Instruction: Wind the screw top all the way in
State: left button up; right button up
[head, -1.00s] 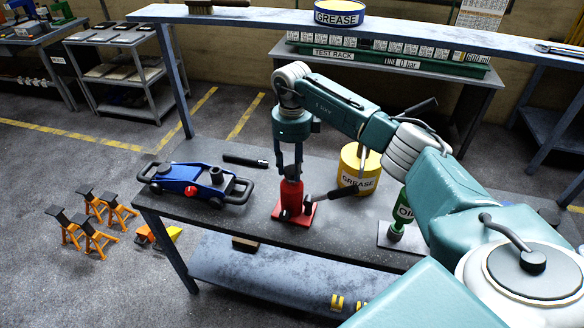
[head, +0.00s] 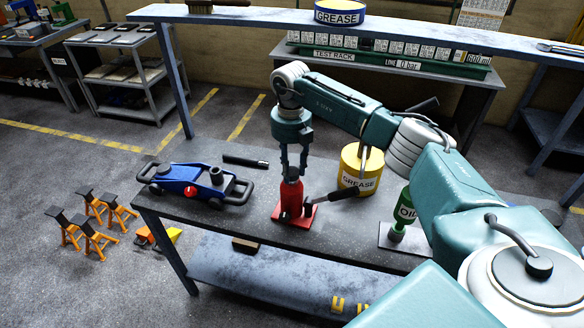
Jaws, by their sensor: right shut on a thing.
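A red bottle jack (head: 291,200) stands upright on the dark workbench, with a red base plate and a dark handle sticking out to its right. Its screw top (head: 292,174) is at the upper end, mostly hidden between the fingers. My right gripper (head: 293,170) points straight down over the jack and is shut on the screw top. My left gripper is not in view.
A blue trolley jack (head: 196,184) lies left on the bench (head: 240,222), near a black bar (head: 245,161). A shelf (head: 400,38) runs above, behind the arm. Orange stands (head: 93,240) are on the floor.

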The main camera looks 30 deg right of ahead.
jog(key=m, duration=0.4)
jog(key=shift+w+a+r+m, duration=0.15)
jog(key=shift+w+r+m, duration=0.05)
jog(key=shift+w+m, duration=0.1)
jog(key=m, duration=0.4)
jog(key=shift+c, duration=0.2)
dwell(0.7)
jog(key=o, duration=1.1)
jog(key=shift+o, duration=0.3)
jog(key=shift+s, duration=0.15)
jog(key=shift+r, duration=0.4)
notch_tip(320, 180, up, 11)
jog(key=shift+r, duration=0.15)
